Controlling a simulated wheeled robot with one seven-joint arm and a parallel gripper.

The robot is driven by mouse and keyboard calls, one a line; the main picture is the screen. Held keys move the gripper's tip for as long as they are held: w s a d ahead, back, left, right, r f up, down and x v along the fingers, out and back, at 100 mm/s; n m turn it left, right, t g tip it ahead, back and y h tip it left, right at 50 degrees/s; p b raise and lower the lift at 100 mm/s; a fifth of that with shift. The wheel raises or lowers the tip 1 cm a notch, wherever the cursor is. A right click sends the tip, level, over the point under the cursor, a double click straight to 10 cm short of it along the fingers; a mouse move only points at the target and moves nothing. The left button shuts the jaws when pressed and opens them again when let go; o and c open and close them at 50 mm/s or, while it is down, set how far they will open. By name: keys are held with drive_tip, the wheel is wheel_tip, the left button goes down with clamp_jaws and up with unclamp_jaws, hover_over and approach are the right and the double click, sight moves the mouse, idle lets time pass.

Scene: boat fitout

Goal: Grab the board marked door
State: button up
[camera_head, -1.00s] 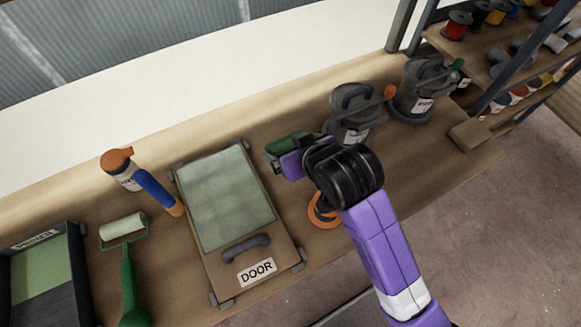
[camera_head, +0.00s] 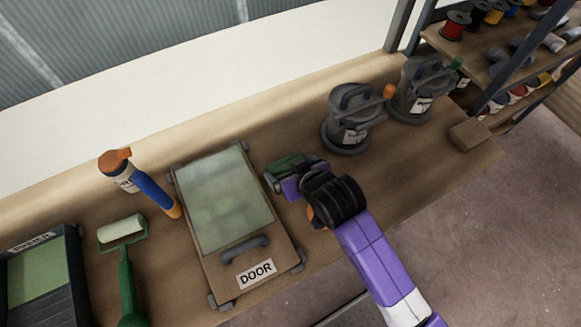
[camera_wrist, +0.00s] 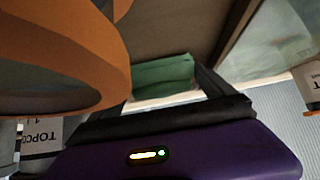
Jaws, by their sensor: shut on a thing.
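The board marked DOOR (camera_head: 205,258) lies flat on the bench, left of my gripper. It has a pale green panel, a dark grey handle (camera_head: 246,249) near its front end, and grey corner blocks. My gripper (camera_head: 288,172) is beside the board's right edge, apart from the handle. It is shut on a green block (camera_wrist: 162,76), which shows between the fingers in the wrist view. The block (camera_head: 290,163) also shows in the head view, partly covered by the fingers.
An orange ring (camera_wrist: 75,45), mostly hidden by my wrist in the head view, is close to my gripper. Two grey cans (camera_head: 345,130) stand behind. A blue-orange tube (camera_head: 150,190), a green roller (camera_head: 122,232) and a tray (camera_head: 70,270) are left of the board.

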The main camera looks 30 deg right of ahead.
drive_tip(key=shift+f, duration=0.1)
drive_tip(key=o, duration=1)
drive_tip(key=shift+o, duration=0.2)
drive_tip(key=shift+r, duration=0.25)
drive_tip(key=v, duration=1.2)
drive_tip(key=shift+f, duration=0.1)
